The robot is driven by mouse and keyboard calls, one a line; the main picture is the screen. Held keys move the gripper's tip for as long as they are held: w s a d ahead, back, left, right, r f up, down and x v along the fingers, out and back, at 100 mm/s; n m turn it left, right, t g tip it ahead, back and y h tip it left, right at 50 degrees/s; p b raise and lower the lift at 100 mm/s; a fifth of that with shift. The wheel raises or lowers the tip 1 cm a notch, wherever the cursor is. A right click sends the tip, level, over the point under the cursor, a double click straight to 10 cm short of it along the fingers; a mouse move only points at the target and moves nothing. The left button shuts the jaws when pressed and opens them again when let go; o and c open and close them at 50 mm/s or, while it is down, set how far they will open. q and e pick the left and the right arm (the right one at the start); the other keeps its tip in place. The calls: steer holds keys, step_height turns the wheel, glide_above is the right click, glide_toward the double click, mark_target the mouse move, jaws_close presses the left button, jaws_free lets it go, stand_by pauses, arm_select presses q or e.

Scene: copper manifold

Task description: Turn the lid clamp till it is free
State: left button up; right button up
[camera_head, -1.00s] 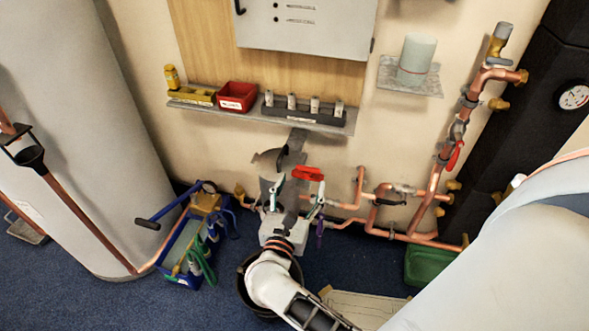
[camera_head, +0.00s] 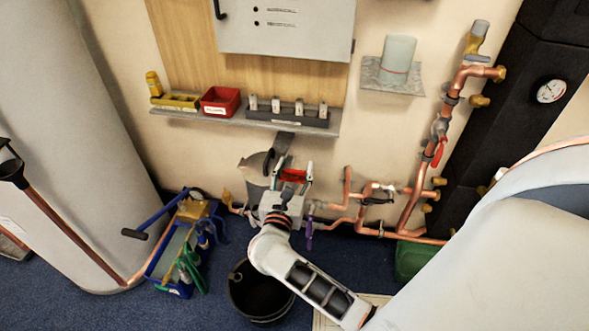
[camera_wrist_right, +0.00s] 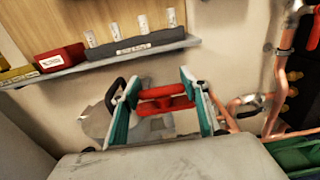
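A red handle (camera_head: 293,175), which looks like the lid clamp, is low by the wall in the head view. It shows as red bars (camera_wrist_right: 165,98) in the right wrist view. My right gripper (camera_head: 291,182) has its two green-lined fingers apart, one on each side of the red handle. In the right wrist view the fingers (camera_wrist_right: 160,101) stand wide, with the red bars between them; I cannot tell whether they touch it. A black curved handle (camera_wrist_right: 114,96) is beside the left finger. The gripper body hides what lies under the handle. My left gripper is not in view.
Copper pipes (camera_head: 409,205) run just right of the gripper. A shelf (camera_head: 190,113) with a red bin (camera_head: 220,101) is above. A black bucket (camera_head: 261,297) stands below my right arm, and a blue tool caddy (camera_head: 160,262) stands left on the floor.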

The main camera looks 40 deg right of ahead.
steer(key=shift+c, duration=1.2)
